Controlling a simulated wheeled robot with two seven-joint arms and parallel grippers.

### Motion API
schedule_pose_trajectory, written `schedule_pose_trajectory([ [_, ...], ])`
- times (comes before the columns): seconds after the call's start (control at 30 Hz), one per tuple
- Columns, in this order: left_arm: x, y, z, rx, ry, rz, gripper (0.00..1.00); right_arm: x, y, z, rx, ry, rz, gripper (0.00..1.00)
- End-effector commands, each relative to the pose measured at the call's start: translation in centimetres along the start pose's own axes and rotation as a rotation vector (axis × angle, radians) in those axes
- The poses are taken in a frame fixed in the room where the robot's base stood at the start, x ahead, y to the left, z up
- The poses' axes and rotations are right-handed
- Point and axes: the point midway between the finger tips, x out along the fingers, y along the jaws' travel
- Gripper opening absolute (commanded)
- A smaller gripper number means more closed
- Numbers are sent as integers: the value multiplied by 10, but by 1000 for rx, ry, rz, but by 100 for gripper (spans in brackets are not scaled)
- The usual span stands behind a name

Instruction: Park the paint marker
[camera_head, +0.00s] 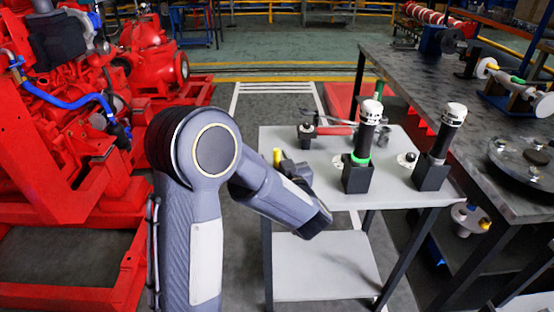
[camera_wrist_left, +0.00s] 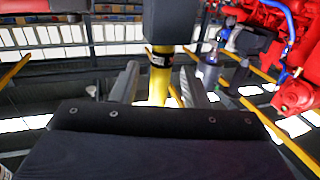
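The paint marker (camera_head: 277,157) shows as a short upright yellow cylinder near the left edge of the grey cart top in the head view. In the left wrist view it is a yellow body (camera_wrist_left: 159,86) with a dark band, meeting a dark block (camera_wrist_left: 170,22); I cannot tell whether it is seated in that block. My left gripper (camera_head: 288,166) is beside the marker, partly hidden by its own wrist. In the left wrist view its two fingers stand on either side of the marker, with gaps showing between. My right gripper is not in view.
The grey cart top (camera_head: 408,196) carries two black stands (camera_head: 358,178) (camera_head: 431,174) holding dark tools with white heads, and a red-handled tool (camera_head: 334,131). A dark workbench (camera_head: 422,93) stands at the right. A red pumpset (camera_head: 80,175) fills the left.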

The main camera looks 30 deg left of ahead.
Motion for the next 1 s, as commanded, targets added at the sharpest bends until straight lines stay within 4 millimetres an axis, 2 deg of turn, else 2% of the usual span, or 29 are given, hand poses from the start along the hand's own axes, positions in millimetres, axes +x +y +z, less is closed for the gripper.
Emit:
schedule_pose_trajectory([
  [0.27,-6,1,0,0,0,2,41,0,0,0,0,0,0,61],
  [0.6,-61,1,0,0,-1,5,41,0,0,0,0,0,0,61],
  [0.7,-72,1,0,0,0,3,41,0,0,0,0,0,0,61],
  [1.0,-78,0,0,1,0,0,41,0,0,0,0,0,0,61],
])
